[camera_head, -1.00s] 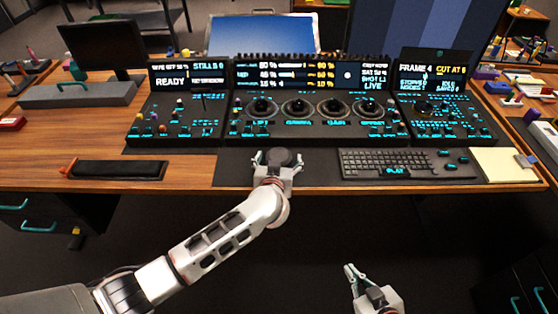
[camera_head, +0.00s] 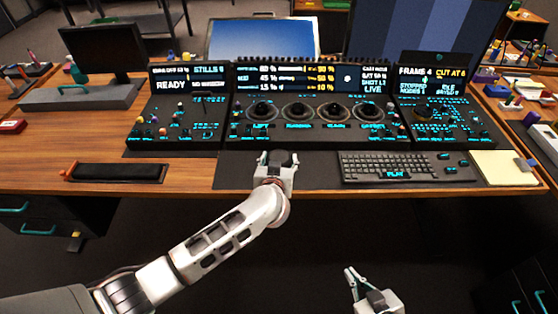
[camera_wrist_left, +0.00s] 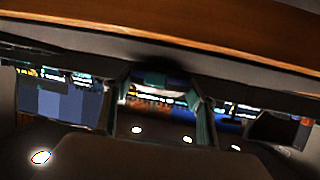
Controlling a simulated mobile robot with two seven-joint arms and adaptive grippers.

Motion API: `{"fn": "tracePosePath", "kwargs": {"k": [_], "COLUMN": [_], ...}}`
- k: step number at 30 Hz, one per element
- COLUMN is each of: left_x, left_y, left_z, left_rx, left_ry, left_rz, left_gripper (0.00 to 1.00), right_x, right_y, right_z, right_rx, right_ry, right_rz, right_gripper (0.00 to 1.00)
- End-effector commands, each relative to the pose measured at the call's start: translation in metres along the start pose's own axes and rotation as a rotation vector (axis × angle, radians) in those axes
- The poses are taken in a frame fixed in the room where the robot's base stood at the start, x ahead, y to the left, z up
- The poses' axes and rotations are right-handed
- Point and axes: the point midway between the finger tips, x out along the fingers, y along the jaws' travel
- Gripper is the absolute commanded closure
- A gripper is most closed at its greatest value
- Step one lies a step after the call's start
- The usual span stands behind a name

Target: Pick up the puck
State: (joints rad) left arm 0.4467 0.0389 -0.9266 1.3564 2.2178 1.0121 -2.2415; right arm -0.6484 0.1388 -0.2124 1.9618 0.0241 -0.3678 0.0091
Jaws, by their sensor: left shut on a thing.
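The puck (camera_head: 279,157) is a small dark round piece at the front of the desk, on or just above the dark mat (camera_head: 232,174). My left gripper (camera_head: 279,160) is shut on it, with one finger on each side. In the left wrist view, the two fingers (camera_wrist_left: 162,105) stand apart with a dark shape (camera_wrist_left: 160,69) near their tips, likely the puck. Whether the puck touches the mat is hidden by the gripper. My right gripper (camera_head: 357,283) is low in front of the desk, away from the puck; its opening is unclear.
A black console (camera_head: 310,138) with several dark trackballs and lit screens stands behind the puck. A keyboard (camera_head: 395,166) lies to the right, with a cream pad (camera_head: 503,168) beyond it. A black wrist rest (camera_head: 118,172) lies to the left.

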Motion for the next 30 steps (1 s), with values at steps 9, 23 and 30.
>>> {"fn": "tracePosePath", "kwargs": {"k": [9, 23, 30], "left_x": [-0.024, -0.066, -0.073], "left_y": [0.0, 0.0, 0.0], "left_z": [-0.061, -0.16, -0.177], "left_rx": [-0.001, -0.001, 0.0], "left_ry": [0.009, 0.005, 0.002], "left_rz": [0.002, 0.002, 0.0], "left_gripper": [0.64, 0.64, 0.64], "right_x": [-0.012, -0.025, -0.026], "right_y": [0.004, 0.008, 0.008], "right_z": [-0.025, -0.046, -0.047], "right_rx": [-0.002, -0.003, -0.003], "right_ry": [0.012, 0.017, 0.016], "right_rz": [0.003, 0.004, 0.004], "right_gripper": [1.0, 1.0, 1.0]}}
